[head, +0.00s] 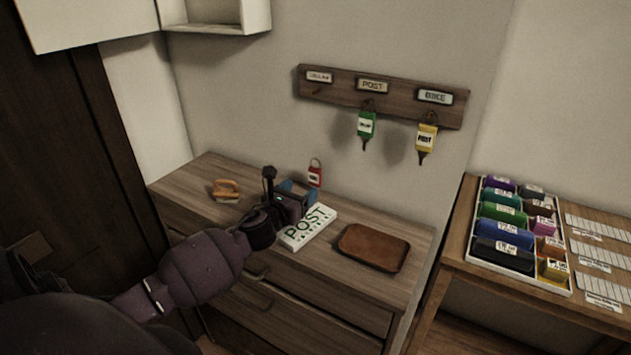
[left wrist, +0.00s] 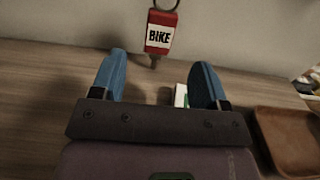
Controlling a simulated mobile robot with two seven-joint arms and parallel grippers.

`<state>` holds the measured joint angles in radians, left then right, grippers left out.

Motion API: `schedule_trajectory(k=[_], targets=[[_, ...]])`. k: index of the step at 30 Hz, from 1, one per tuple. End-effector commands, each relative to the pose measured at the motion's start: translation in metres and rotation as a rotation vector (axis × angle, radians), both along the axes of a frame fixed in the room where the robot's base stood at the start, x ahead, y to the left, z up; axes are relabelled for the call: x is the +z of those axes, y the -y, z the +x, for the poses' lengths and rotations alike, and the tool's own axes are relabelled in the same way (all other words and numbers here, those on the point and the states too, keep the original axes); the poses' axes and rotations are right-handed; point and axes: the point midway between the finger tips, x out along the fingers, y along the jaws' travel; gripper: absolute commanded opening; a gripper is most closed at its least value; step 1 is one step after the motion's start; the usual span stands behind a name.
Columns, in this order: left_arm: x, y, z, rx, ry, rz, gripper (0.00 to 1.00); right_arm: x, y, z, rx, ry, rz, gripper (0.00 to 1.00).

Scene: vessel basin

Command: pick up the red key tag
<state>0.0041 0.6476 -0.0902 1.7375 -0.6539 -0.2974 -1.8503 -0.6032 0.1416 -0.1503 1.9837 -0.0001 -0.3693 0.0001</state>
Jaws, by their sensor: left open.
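The red key tag (head: 315,178) has a metal ring at its top and is upright near the wall, at the back of the wooden dresser. In the left wrist view the tag (left wrist: 161,33) reads "BIKE", with a key end pointing down. I cannot tell what supports it. My left gripper (head: 298,190) is open over the dresser with its blue fingers apart. In the left wrist view the tag is ahead of the gap between the fingertips (left wrist: 160,64), with nothing held. My right gripper is not in view.
A white POST block (head: 308,228) lies beside my left gripper, with a brown leather tray (head: 374,247) to its right. An orange-tan object (head: 227,190) is at left. A wall rack (head: 400,97) holds green (head: 366,125) and yellow (head: 427,137) tags. A right-hand table (head: 459,232) carries coloured items.

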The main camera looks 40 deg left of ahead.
Motion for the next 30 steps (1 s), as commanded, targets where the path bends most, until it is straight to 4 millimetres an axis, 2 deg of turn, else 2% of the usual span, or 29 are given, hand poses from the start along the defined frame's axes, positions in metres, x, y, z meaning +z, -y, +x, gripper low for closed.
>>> schedule_trajectory(k=[1, 8, 19, 24, 30], targets=[[0.006, -0.001, 0.008, 0.0, 0.007, 0.003, 0.68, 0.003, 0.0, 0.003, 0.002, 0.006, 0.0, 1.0], [0.006, -0.002, 0.018, 0.0, 0.006, 0.002, 0.68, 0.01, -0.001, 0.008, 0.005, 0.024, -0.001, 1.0], [0.005, -0.007, 0.065, -0.001, 0.006, 0.001, 0.68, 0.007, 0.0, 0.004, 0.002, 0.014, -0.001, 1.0], [0.005, -0.008, 0.072, 0.0, 0.005, 0.002, 0.68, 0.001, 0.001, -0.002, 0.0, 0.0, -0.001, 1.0], [0.005, -0.008, 0.072, -0.001, 0.005, 0.002, 0.68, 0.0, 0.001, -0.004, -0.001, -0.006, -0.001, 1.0]])
